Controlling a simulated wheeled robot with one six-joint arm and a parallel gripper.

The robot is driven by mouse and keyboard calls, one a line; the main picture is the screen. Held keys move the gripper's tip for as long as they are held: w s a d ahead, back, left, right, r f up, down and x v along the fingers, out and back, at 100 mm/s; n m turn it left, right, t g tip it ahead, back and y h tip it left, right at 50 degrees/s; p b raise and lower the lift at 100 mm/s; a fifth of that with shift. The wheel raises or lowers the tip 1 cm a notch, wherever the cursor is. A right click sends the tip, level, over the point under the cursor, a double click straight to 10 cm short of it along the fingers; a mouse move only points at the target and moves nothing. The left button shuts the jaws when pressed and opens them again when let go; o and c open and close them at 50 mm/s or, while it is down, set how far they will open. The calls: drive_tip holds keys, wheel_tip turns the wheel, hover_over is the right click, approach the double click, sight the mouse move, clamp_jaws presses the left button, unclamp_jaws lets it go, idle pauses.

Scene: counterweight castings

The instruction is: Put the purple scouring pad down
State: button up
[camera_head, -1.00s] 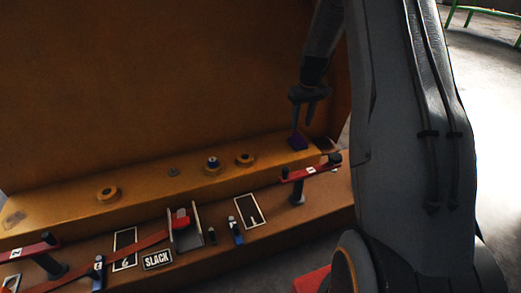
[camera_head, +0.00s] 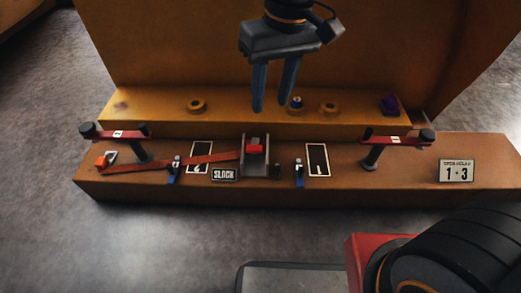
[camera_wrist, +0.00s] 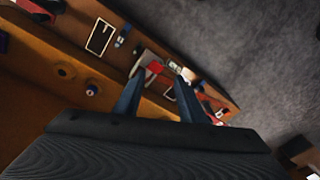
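The purple scouring pad (camera_head: 389,104) lies on the raised orange ledge (camera_head: 150,112), near its right end, slightly crumpled or tilted in look. My gripper (camera_head: 271,107) hangs well to the left of the pad, in front of the tall orange wall. Its two blue-grey fingers point down, with a clear gap and nothing between them. In the wrist view my gripper (camera_wrist: 158,88) also shows its fingers apart and empty. A dark purple patch at that view's left edge may be the pad.
Round bosses (camera_head: 196,105) and a small blue-topped part (camera_head: 297,102) stand on the ledge. The lower step carries red-armed posts (camera_head: 395,140), a red block in a grey bracket (camera_head: 255,149), blue clamps and label plates. Grey floor is clear at the left.

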drive_tip(key=s+a+n, duration=0.1)
drive_tip(key=s, duration=1.3)
drive_tip(key=shift+s+n+g, duration=0.3)
drive_tip(key=shift+n, duration=0.1)
drive_tip(key=shift+a, duration=0.1)
drive_tip(key=d+r+m+p, duration=0.2)
drive_tip(key=d+r+p, duration=0.5)
drive_tip(key=r+p, duration=0.4)
drive_tip(key=d+r+m+h+p, duration=0.1)
drive_tip(key=d+r+m+p, duration=0.2)
drive_tip(key=d+r+p, duration=0.4)
drive_tip(key=d+r+m+p, duration=0.3)
drive_tip(key=d+r+p, duration=0.4)
drive_tip(key=r+p, duration=0.8)
drive_tip(key=p, duration=0.9)
drive_tip(key=shift+r, duration=0.15)
